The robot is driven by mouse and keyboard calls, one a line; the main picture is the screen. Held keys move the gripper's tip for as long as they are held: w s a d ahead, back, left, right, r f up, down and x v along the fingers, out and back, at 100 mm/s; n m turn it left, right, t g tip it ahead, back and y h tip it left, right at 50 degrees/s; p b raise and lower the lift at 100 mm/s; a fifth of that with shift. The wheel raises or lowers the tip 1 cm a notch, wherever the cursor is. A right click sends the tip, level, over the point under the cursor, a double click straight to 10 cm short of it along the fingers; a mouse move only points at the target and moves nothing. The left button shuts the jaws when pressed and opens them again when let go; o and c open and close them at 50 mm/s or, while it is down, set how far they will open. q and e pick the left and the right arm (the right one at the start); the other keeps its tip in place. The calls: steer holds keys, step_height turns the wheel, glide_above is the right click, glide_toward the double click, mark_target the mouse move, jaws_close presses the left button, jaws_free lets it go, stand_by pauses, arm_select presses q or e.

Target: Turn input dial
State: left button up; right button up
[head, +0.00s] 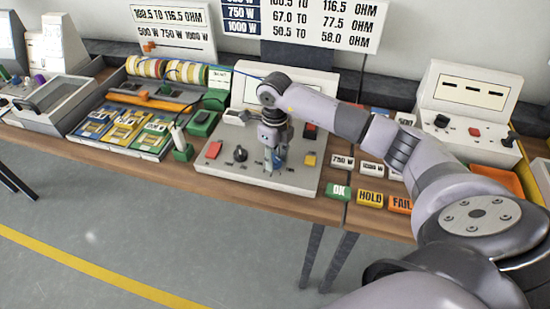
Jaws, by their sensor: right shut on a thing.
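A light grey test panel (222,178) stands on the wooden bench in the head view, sloping toward me. A black dial (240,153) shows on its left half, uncovered. My right gripper (272,168) points down at the middle of the panel, just right of this black dial. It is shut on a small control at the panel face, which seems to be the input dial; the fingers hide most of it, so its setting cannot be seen. A red button (213,150) and a yellow button (310,159) flank the controls. My left gripper is out of view.
Green OK (339,191), yellow HOLD (370,198) and orange FAIL (401,204) blocks lie right of the panel. A tray of coloured cards (125,127) stands left. Another panel (462,115) stands right. My right arm crosses over the bench's right side.

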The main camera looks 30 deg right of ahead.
steer(key=m, duration=0.3)
steer(key=shift+m+b, duration=0.35)
steer(key=shift+m, duration=0.05)
steer(key=m, duration=0.3)
steer(key=shift+m, duration=0.3)
steer(key=m, duration=1)
steer(key=shift+r, duration=0.1)
steer(key=m, duration=0.3)
steer(key=shift+m+p, duration=0.3)
steer(key=m+p, duration=0.1)
steer(key=m, duration=0.2)
steer(key=shift+m, duration=0.3)
steer(key=shift+m+p, duration=0.35)
steer(key=shift+m, duration=1.55)
